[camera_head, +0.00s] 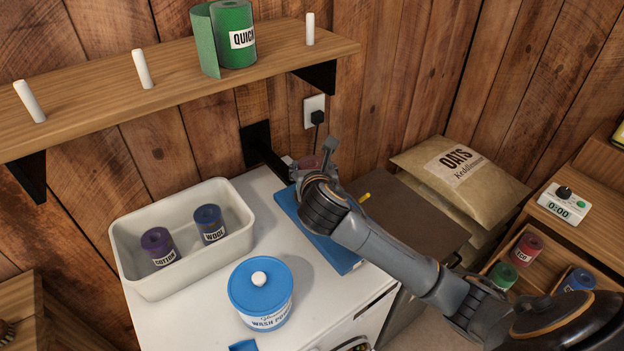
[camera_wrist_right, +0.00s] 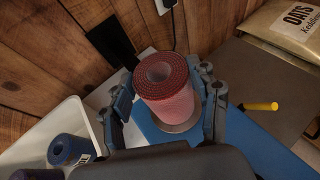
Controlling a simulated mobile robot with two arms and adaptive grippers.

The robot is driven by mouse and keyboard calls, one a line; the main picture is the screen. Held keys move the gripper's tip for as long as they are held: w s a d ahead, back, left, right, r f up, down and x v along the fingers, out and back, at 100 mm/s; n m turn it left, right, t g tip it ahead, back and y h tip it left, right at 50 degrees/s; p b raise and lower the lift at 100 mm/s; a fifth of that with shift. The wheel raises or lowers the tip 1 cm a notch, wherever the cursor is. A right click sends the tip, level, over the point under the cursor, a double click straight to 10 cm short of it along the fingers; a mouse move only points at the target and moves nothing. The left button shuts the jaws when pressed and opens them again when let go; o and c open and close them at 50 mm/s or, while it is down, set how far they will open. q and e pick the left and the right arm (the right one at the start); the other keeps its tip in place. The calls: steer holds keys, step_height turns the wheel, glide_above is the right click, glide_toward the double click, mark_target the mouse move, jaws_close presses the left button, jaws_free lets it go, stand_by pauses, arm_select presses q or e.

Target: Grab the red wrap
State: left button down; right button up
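The red wrap (camera_wrist_right: 166,95) is an upright roll with a dark red spiral top and a lighter pink-red side, standing on a small pale disc at the blue board. In the head view only a bit of the red wrap (camera_head: 307,161) shows behind my right gripper (camera_head: 309,164). In the right wrist view my right gripper (camera_wrist_right: 166,108) has one finger on each side of the roll, apart, with narrow gaps seeming to remain. My left gripper is not in view.
A white tub (camera_head: 133,226) holds two purple and blue rolls. A blue-lidded wash powder tub (camera_head: 260,293) stands in front. A shelf (camera_head: 100,103) with pegs and a green roll (camera_head: 233,38) hangs above. An oats sack (camera_head: 459,170) and a cubby with another red roll (camera_head: 527,250) are right.

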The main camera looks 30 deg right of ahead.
steer(key=c, duration=0.4)
